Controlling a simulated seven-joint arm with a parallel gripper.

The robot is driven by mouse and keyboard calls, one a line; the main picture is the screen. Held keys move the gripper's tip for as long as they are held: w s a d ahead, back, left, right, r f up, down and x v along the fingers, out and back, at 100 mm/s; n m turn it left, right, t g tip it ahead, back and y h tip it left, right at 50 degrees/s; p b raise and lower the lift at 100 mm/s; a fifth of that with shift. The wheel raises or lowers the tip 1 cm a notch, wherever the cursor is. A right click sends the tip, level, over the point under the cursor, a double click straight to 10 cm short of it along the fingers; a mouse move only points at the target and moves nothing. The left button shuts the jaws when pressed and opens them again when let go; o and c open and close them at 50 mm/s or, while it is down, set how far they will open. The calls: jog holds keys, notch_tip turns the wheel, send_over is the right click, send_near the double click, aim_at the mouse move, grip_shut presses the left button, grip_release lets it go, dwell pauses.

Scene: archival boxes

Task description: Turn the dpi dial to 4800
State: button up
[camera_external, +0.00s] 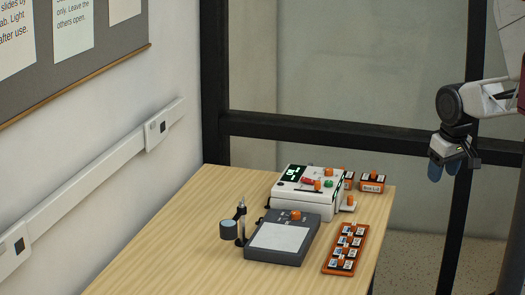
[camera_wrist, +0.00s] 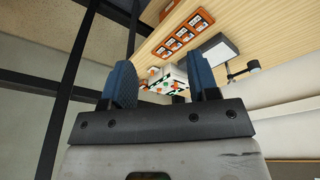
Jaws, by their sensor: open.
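A white scanner-like box (camera_external: 301,203) with a dark display with green digits (camera_external: 291,173) stands toward the back right of the wooden table. Its top bears several orange knobs, a red piece and a green piece. Which knob is the dpi dial is too small to read. The box also shows in the wrist view (camera_wrist: 171,80), between my fingers. My gripper (camera_external: 446,170) hangs in the air to the right of the table, apart from everything. In the wrist view its blue fingers (camera_wrist: 160,82) are spread and empty.
A grey light pad (camera_external: 272,258) with an orange knob and a small loupe stand (camera_external: 240,220) stand in front of the box. An orange slide tray (camera_external: 328,268) lies at the right edge, small orange holders (camera_external: 372,184) behind. The left front table is clear.

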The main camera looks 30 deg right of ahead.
jog(key=w+d+r+n, duration=0.1)
jog(key=w+r+n, duration=0.2)
jog(key=w, duration=1.3)
jog(key=n+g, duration=0.3)
jog(key=n, duration=0.7)
send_over(327, 169)
notch_tip(327, 169, down, 19)
jog(key=shift+w+d+r, duration=0.1)
jog(key=shift+w, duration=0.05)
jog(key=shift+f, duration=4)
